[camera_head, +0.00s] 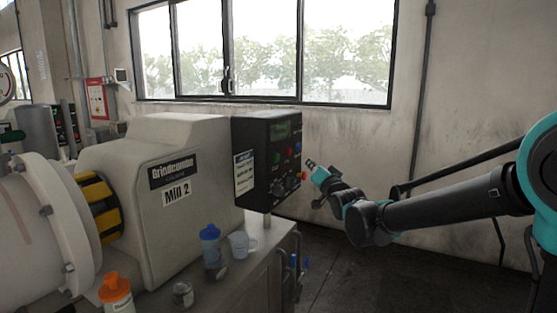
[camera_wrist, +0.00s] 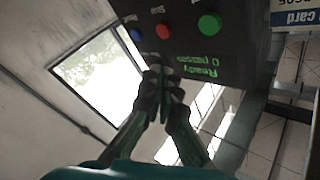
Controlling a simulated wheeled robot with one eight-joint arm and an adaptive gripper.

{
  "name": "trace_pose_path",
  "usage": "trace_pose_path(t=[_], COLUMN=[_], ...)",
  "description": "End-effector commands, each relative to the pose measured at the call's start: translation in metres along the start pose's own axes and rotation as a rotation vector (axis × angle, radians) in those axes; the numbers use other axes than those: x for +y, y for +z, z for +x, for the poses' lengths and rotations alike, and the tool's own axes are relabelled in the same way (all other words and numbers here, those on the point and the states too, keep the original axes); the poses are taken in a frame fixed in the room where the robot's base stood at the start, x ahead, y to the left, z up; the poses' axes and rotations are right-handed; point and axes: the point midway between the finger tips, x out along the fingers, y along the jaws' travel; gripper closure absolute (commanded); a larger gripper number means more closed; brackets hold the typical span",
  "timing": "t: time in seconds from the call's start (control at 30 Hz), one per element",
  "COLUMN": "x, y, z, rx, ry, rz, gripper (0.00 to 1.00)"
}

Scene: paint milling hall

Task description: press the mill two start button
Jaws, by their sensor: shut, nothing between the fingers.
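The Mill 2 control box (camera_head: 245,183) is black and stands at the right end of the mill. Its face carries a green button (camera_head: 276,158), a red button (camera_head: 290,151) and a blue button. In the wrist view the panel is upside down, with the green button (camera_wrist: 209,24) at the right, the red button (camera_wrist: 163,30) left of it and the blue button (camera_wrist: 136,34) farther left. A lit display (camera_wrist: 200,66) reads "Ready, 0 passes". My gripper (camera_wrist: 158,72) is shut and empty, in front of the panel; it also shows right of the box in the head view (camera_head: 309,166). Contact cannot be told.
The beige mill body (camera_head: 150,215) bears a "Mill 2" label. A blue-capped bottle (camera_head: 211,250), a clear cup (camera_head: 238,245), a small jar (camera_head: 182,294) and an orange-capped bottle (camera_head: 117,295) stand on the bench in front.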

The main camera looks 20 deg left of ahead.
Motion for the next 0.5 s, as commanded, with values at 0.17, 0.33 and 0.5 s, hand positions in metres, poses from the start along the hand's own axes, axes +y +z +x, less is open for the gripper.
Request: trace_pose_path(t=[0.17,0.33,0.5], x=[-0.004,-0.012,-0.021], y=[0.004,0.012,0.021], z=[0.006,0.016,0.028], rx=[-0.001,-0.002,-0.002], ry=[-0.001,-0.001,-0.001], rz=[0.001,0.001,0.002], gripper=[1.0,1.0,1.0])
